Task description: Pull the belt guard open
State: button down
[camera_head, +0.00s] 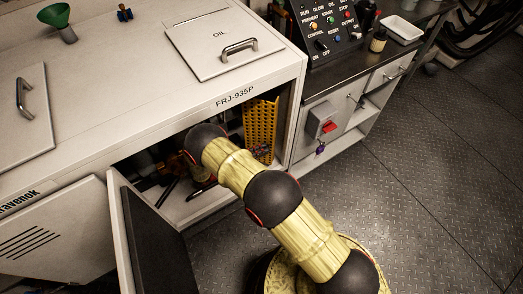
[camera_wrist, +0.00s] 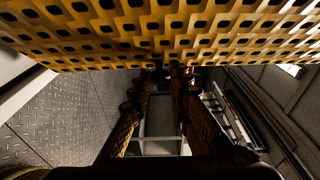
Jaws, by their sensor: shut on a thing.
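The belt guard is a yellow perforated metal panel (camera_head: 261,122) inside the open cabinet, near the right side of its opening. In the wrist view the guard (camera_wrist: 160,32) fills the top of the picture, and its lower edge runs across the upper middle. My gripper (camera_wrist: 172,76) reaches to that edge with both fingertips close together, shut on the guard's edge. The exact contact is dark and small. In the head view my arm's wrist covers part of the opening, and the fingertips cannot be made out there.
An open cabinet door (camera_head: 150,240) stands left of my arm. The white cabinet top (camera_head: 130,105) lies above the opening. A control panel (camera_head: 325,30) and a red-handled switch box (camera_head: 322,122) are to the right. The diamond-plate floor (camera_head: 430,170) is clear at right.

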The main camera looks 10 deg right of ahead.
jog(key=shift+s+a+m+g, duration=0.1)
jog(key=shift+a+m+g, duration=0.15)
jog(key=shift+g, duration=0.25)
jog(key=c, duration=1.7)
grip_release()
jog(key=shift+o, duration=0.2)
jog(key=shift+d, duration=0.1)
